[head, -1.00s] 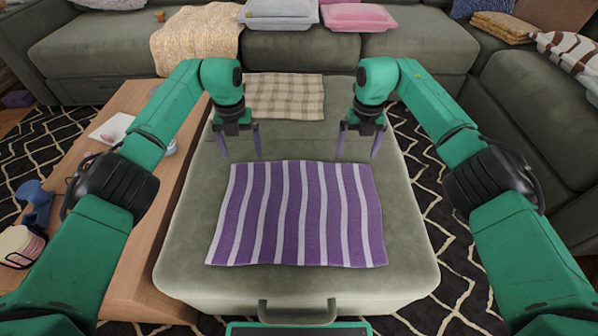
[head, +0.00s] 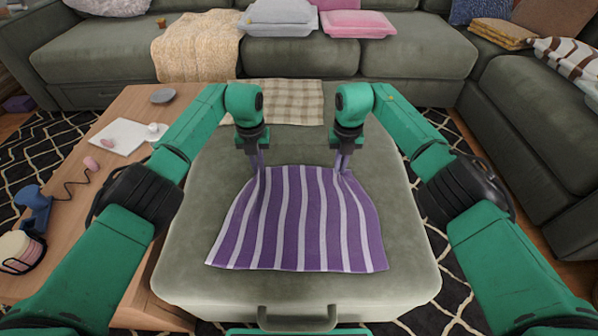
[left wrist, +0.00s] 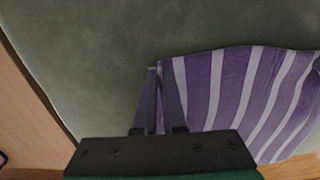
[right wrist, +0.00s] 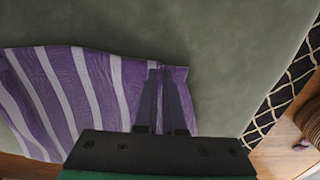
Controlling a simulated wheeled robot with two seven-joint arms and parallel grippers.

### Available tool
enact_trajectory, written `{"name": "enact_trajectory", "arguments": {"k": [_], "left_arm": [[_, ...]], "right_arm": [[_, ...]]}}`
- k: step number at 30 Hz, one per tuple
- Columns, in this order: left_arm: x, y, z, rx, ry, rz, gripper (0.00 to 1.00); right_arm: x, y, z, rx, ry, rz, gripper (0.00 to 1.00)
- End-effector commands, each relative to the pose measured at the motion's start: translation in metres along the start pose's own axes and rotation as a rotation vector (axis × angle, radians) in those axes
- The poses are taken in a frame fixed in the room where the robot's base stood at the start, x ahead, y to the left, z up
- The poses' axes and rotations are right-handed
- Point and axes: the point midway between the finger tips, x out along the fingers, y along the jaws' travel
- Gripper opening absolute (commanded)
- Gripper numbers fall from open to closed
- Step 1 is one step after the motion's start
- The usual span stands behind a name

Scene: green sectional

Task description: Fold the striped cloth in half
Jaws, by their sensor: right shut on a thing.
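The purple and white striped cloth (head: 297,225) lies on the green ottoman (head: 410,250). Its near edge is flat and wide. Its far edge is drawn narrower and rises a little at the two far corners. My left gripper (head: 257,166) is shut on the far left corner, seen between the fingers in the left wrist view (left wrist: 159,72). My right gripper (head: 343,166) is shut on the far right corner; in the right wrist view the cloth (right wrist: 90,85) shows on both sides of the fingers (right wrist: 160,72).
A checked beige cloth (head: 295,100) lies at the ottoman's far end. A wooden table (head: 140,100) with several small items stands at the left. Green sofa seats (head: 415,60) border the back and right. The ottoman's near part is clear.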

Motion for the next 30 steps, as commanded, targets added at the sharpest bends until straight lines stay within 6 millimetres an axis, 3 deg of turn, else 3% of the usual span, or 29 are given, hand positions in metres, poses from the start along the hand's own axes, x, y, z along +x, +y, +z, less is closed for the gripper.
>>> {"name": "enact_trajectory", "arguments": {"k": [22, 26, 30], "left_arm": [[0.002, 0.004, -0.001, -0.004, 0.004, 0.008, 0.00], [-0.009, 0.004, 0.000, -0.004, 0.003, 0.008, 0.00], [-0.034, 0.004, 0.001, -0.005, -0.001, 0.008, 0.00]], "right_arm": [[0.001, -0.002, 0.000, 0.002, 0.002, -0.004, 0.00], [-0.010, -0.002, 0.000, 0.002, 0.001, -0.005, 0.00], [-0.034, -0.002, 0.001, 0.002, -0.001, -0.004, 0.00]]}}
